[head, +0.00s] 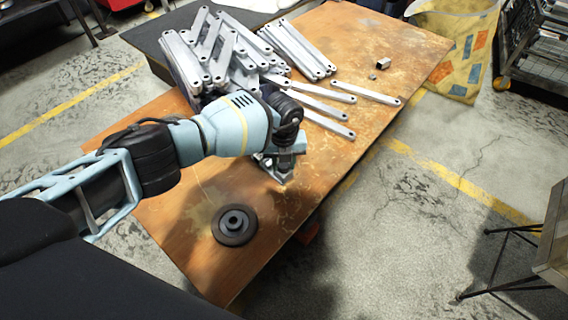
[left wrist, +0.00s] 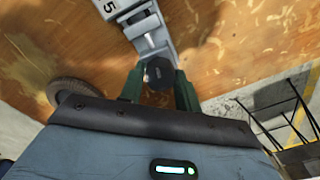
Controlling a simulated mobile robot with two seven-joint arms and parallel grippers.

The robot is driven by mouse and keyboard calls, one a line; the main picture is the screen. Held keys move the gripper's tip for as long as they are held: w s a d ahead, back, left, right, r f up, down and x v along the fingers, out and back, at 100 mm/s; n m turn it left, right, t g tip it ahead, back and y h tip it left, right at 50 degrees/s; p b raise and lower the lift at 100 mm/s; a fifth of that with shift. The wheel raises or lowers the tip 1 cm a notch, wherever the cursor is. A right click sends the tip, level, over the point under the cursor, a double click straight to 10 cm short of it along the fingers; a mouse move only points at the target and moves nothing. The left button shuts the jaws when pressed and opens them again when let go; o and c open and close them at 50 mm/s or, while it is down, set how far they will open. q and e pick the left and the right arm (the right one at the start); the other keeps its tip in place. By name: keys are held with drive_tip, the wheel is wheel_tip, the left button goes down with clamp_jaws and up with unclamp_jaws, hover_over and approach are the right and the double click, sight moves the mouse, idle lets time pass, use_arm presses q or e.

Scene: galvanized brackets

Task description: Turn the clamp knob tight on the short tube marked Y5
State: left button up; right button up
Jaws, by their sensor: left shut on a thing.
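My left gripper (head: 282,172) reaches down over the brown table (head: 180,205). In the left wrist view its two dark green fingers (left wrist: 158,92) are shut on a dark round clamp knob (left wrist: 160,74). The knob sits at the near end of a grey metal clamp (left wrist: 147,30). A white label with a 5 (left wrist: 109,6) shows at the top edge on the clamped piece; the rest of the mark is cut off. In the head view my gripper and arm hide most of the clamp and the tube. My right gripper is in neither view.
A black round disc with a hub (head: 235,225) lies near the table's front. Galvanized brackets are piled (head: 218,50) at the back, with several loose bars (head: 318,112) beside my arm. A small metal block (head: 383,63) lies far right. The table's right strip is mostly clear.

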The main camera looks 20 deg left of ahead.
use_arm(q)
drive_tip(key=m+b, duration=0.1)
drive_tip(key=m, duration=0.3)
drive_tip(key=shift+f, duration=0.1)
drive_tip(key=m+b, duration=0.1)
drive_tip(key=m, duration=0.2)
drive_tip(key=shift+m, duration=0.4)
drive_tip(key=m+b, duration=0.1)
drive_tip(key=m, duration=0.3)
drive_tip(key=shift+m, duration=0.4)
drive_tip(key=shift+m+b, duration=0.55)
drive_tip(key=shift+m, duration=1.15)
drive_tip(key=o, duration=0.9)
